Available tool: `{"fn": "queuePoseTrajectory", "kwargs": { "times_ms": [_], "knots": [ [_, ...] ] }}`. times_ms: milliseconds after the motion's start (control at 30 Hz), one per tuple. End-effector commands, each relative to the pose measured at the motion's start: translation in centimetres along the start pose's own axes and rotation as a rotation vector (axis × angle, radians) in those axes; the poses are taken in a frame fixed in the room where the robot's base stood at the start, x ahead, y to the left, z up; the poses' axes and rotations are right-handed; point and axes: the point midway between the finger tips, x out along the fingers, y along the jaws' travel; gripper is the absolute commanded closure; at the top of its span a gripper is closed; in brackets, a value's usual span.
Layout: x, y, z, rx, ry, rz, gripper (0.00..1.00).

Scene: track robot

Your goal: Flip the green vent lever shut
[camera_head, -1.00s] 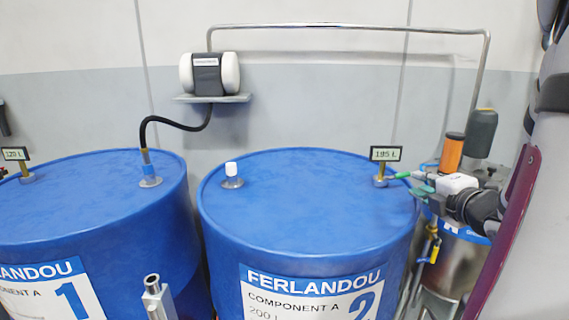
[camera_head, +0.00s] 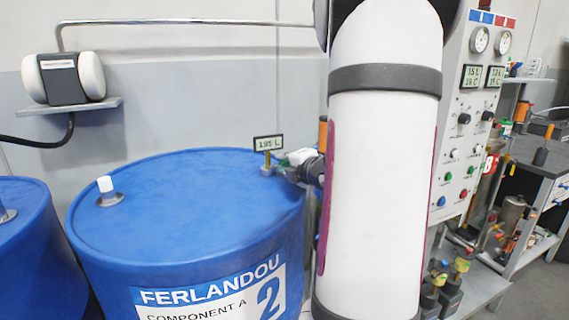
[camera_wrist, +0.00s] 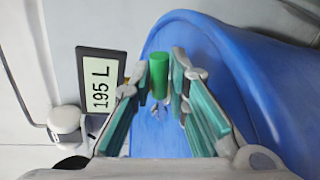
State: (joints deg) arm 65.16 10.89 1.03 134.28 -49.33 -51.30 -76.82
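The green lever (camera_wrist: 158,75) shows in the wrist view as a short green cylinder, over the blue drum top and beside the 195 L display (camera_wrist: 102,82). My gripper (camera_wrist: 160,80) has its two teal-padded fingers apart, one on each side of the lever. A narrow gap seems to show at each side, but I cannot tell how deep the lever sits between them. In the head view my gripper (camera_head: 287,170) is at the right edge of drum 2 (camera_head: 200,200), just right of the display (camera_head: 268,143). The lever cannot be made out there.
My white arm link covers the middle right of the head view. A white bung (camera_head: 106,186) stands on drum 2. A control panel (camera_head: 470,120) with gauges and knobs is at the right, above a grey bench. A pump unit (camera_head: 63,78) sits on a wall shelf.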

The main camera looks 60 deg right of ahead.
Motion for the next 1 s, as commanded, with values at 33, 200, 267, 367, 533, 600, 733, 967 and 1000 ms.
{"fn": "queuePoseTrajectory", "kwargs": {
  "times_ms": [33, 200, 267, 367, 533, 600, 733, 967, 1000],
  "knots": [
    [-0.01, 0.0, 0.0, 0.0, 0.0, 0.0, 1.0],
    [-0.02, -0.01, 0.0, 0.001, 0.0, 0.0, 1.0],
    [-0.02, -0.07, 0.01, 0.013, 0.003, 0.001, 1.0],
    [0.03, -0.24, -0.03, 0.075, 0.017, 0.01, 1.0],
    [0.13, -0.73, -0.06, 0.209, 0.043, 0.027, 1.0],
    [0.15, -0.8, -0.08, 0.242, 0.049, 0.033, 1.0],
    [0.17, -0.84, -0.11, 0.261, 0.053, 0.036, 1.0],
    [0.17, -0.86, -0.12, 0.26, 0.053, 0.035, 0.82],
    [0.16, -0.87, -0.12, 0.26, 0.053, 0.035, 0.79]
  ]
}}
